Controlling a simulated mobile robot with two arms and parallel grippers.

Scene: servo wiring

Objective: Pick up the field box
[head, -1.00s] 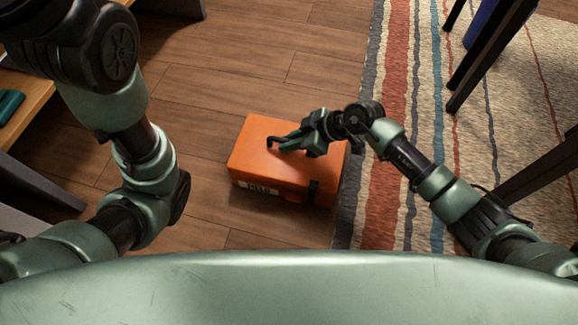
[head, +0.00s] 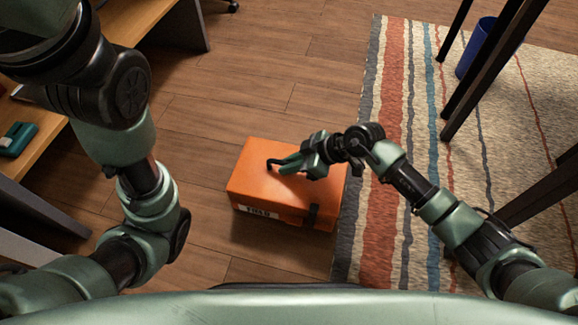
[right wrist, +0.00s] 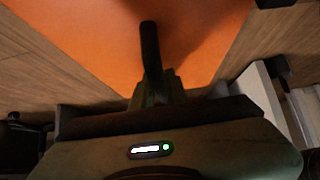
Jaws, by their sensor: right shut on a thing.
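The field box (head: 262,187) is an orange case with a white label and a dark latch on its front side. It is upright, over the wood floor beside the rug's left edge. I cannot tell whether it touches the floor. My right gripper (head: 287,164) is shut on the box's dark handle (head: 271,162) on its lid. In the right wrist view the handle (right wrist: 150,50) stands out from the fingers against the orange lid (right wrist: 95,40). My left arm is at the left of the head view; its gripper is out of view.
A striped rug (head: 385,190) lies right of the box. Dark furniture legs (head: 480,85) and a blue bin (head: 478,48) stand on the right. A wooden desk (head: 130,22) with a teal object (head: 17,138) is at the left. The wood floor (head: 260,80) beyond the box is clear.

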